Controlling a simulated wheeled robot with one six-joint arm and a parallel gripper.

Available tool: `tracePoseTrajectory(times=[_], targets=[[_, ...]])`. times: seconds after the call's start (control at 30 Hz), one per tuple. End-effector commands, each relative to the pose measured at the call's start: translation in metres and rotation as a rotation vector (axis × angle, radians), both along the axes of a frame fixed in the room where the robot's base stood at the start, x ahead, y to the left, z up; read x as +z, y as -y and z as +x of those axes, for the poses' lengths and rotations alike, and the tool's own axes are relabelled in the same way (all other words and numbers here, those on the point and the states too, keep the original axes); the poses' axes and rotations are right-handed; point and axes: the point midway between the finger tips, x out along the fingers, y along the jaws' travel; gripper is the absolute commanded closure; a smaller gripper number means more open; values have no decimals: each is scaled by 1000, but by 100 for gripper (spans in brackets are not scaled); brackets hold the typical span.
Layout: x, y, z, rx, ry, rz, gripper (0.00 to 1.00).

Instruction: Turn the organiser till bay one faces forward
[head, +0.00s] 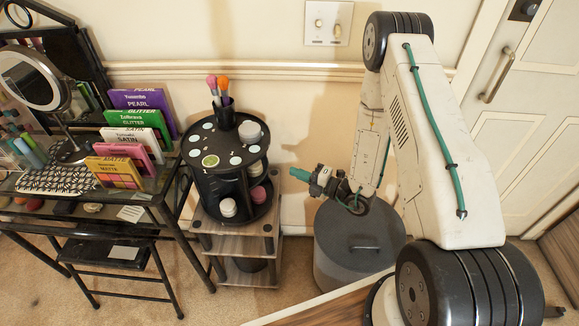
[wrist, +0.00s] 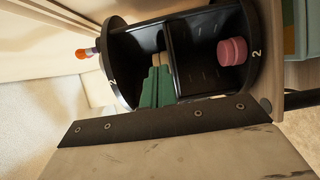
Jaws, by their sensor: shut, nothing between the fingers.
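The organiser (head: 222,188) is a black round two-tier stand on a small wooden side table, with jars and a brush cup on top. In the wrist view, the organiser (wrist: 190,92) appears tipped sideways. Two of its edges carry a white "2". A bay there holds pink jars (wrist: 233,51). My gripper (head: 297,174) is shut and empty, just right of the organiser, with a small gap between them in the head view. In the wrist view, its green fingers (wrist: 157,80) overlap the organiser's dark bay. Contact cannot be told. No "1" is readable.
The wooden side table (head: 237,236) has lower shelves. A grey lidded bin (head: 358,246) stands below my arm. On the left is a desk with a round mirror (head: 33,78) and several colourful palettes (head: 135,140). The wall is close behind the organiser.

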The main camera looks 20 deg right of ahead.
Motion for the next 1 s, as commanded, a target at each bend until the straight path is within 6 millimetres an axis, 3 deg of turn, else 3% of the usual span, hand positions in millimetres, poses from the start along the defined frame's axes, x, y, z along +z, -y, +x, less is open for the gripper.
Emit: tracePoseTrajectory(times=[0.4, 0.7, 1.0], targets=[[0, -59, 65, 6, 3, 0, 100], [0, -54, 100, 3, 1, 1, 100], [0, -54, 104, 3, -1, 2, 100]])
